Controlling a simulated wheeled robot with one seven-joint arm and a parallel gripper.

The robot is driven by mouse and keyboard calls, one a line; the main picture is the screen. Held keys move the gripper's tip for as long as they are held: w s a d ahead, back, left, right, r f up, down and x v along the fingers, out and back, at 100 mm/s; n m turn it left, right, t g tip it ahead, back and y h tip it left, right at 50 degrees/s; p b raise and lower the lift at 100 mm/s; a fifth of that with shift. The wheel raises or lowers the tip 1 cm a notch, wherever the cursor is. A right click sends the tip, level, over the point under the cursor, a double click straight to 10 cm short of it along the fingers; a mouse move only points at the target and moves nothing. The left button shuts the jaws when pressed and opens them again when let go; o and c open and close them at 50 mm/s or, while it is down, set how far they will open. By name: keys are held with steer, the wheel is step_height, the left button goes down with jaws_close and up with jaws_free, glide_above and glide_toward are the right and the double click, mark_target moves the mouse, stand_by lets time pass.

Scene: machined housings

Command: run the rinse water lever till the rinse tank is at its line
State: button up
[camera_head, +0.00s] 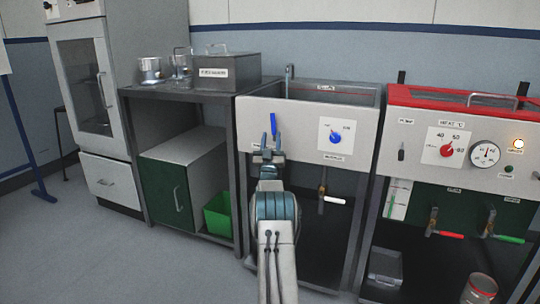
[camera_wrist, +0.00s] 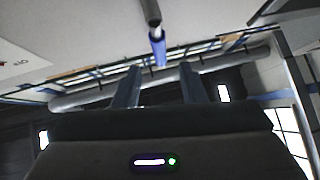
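The rinse tank (camera_head: 250,105) appears to be the grey-fronted middle unit, though its small labels are unreadable. A short blue lever (camera_head: 273,123) stands upright on its front, left of a blue dial. In the wrist view the blue lever (camera_wrist: 158,48) hangs from a dark stem, just beyond the fingertips and roughly midway between them. My gripper (camera_head: 267,141) is in front of the panel, just below the lever; it also shows in the wrist view (camera_wrist: 160,72), open with nothing between the fingers. The water level and its line cannot be made out.
The blue dial (camera_head: 336,138) is right of the lever; a white-handled valve (camera_head: 331,199) is below. A red-rimmed heated unit (camera_head: 430,98) with gauge and valves stands right. A workbench (camera_head: 180,94) with a grey box (camera_head: 226,74) and beakers stands left. The floor at front left is clear.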

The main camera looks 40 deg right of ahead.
steer(key=p+v, duration=0.1)
steer(key=v, duration=0.5)
steer(key=shift+s+f, duration=0.1)
steer(key=shift+s, duration=0.05)
